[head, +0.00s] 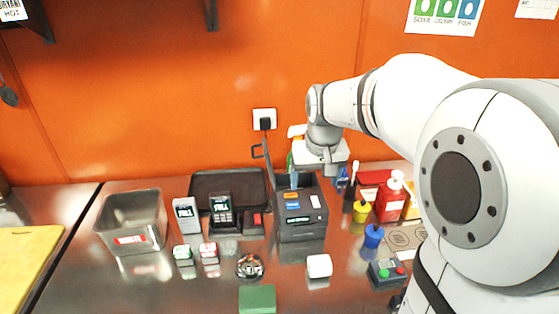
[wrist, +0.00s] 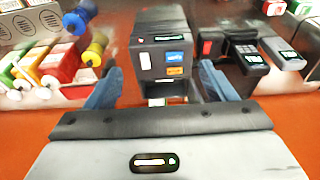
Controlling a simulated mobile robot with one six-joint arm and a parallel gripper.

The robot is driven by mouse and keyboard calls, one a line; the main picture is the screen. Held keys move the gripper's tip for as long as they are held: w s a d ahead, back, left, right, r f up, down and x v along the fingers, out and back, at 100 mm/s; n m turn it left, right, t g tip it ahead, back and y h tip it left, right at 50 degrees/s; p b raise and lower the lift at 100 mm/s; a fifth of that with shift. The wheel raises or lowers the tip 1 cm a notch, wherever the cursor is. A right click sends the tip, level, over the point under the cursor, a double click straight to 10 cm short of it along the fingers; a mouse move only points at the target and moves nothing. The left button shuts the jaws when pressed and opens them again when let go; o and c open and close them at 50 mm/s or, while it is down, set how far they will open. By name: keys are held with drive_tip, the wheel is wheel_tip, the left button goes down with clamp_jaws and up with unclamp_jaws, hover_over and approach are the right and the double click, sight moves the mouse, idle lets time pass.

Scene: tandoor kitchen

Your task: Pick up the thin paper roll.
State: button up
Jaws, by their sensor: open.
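A small white roll-like block (head: 319,266) lies on the steel counter in front of the black printer (head: 301,212). I cannot tell whether it is the thin paper roll; no other roll shows clearly. My gripper (head: 318,180) is above and behind the printer, near the orange wall, away from the white block. In the wrist view my gripper (wrist: 160,76) has its two blue fingers apart, with the printer (wrist: 162,48) beyond and between them. A small pale piece (wrist: 156,101) shows below the printer there, too unclear to name. Nothing is held.
Card terminals (head: 222,211) and a steel bin (head: 132,222) stand left of the printer. A metal bowl (head: 250,267) and green block (head: 257,299) lie in front.

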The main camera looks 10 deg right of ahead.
drive_tip(key=shift+g, duration=0.6)
drive_tip(key=w+f, duration=0.5)
drive_tip(key=w, duration=0.2)
drive_tip(key=w+f, duration=0.5)
drive_tip(key=w, duration=0.2)
drive_tip(key=w+f, duration=0.4)
drive_tip(key=w, duration=0.4)
drive_tip(key=shift+a+f, duration=0.2)
drive_tip(key=shift+f, duration=0.2)
drive_tip(key=f, duration=0.2)
drive_tip(key=f+p, duration=0.1)
drive_tip(key=f, duration=0.1)
drive_tip(key=f+p, duration=0.1)
drive_tip(key=f, duration=0.1)
drive_tip(key=shift+w+d+f, duration=0.2)
drive_tip(key=shift+w+f, duration=0.05)
drive_tip(key=shift+f, duration=0.15)
drive_tip(key=shift+c, duration=0.3)
drive_tip(key=c, duration=1)
